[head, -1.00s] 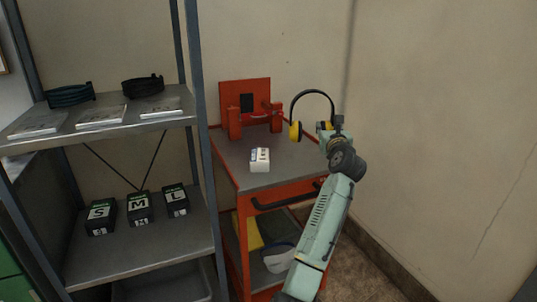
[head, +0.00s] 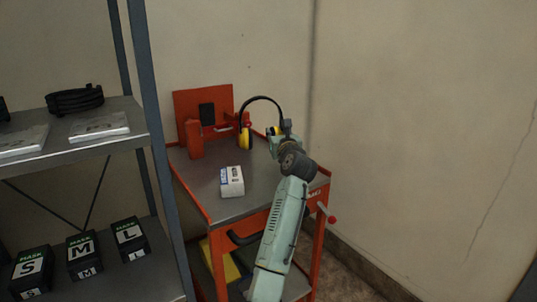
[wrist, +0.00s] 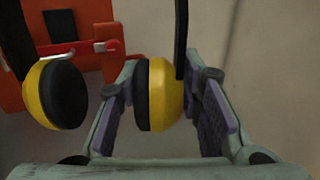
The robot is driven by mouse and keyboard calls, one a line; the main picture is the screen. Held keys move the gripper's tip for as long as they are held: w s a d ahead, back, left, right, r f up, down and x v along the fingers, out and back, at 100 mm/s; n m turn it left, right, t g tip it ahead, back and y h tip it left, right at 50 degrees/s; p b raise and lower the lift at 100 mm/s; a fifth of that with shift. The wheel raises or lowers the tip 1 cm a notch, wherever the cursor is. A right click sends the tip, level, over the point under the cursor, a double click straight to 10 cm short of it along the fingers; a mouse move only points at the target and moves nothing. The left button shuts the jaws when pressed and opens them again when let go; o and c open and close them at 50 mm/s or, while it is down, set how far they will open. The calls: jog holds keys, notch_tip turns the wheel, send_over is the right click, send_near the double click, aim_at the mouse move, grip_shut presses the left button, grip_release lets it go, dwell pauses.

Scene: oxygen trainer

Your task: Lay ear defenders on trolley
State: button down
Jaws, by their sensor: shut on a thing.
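The ear defenders have yellow cups with black pads and a black headband (head: 262,98). In the head view they are upright above the back right of the trolley's grey top (head: 205,172), the band arching over the cups. My gripper (wrist: 170,105) is shut on the right cup (wrist: 165,95), with one finger pad on each side. The left cup (wrist: 55,93) hangs free, and it also shows in the head view (head: 245,138). Whether the cups touch the trolley top is hard to tell. The right cup is partly hidden by my gripper in the head view.
A white box (head: 231,181) sits on the trolley's front part. A red stand (head: 194,135) with a crossbar is at its back left. Shelving (head: 150,120) with mask boxes (head: 85,257) stands at left. Bare wall (head: 430,130) is behind and right.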

notch_tip(320, 180, down, 5)
jog(key=shift+f, duration=0.1)
dwell(0.3)
jog(key=c, duration=1.1)
grip_release()
jog(key=b+v, duration=0.1)
jog(key=v, duration=1.1)
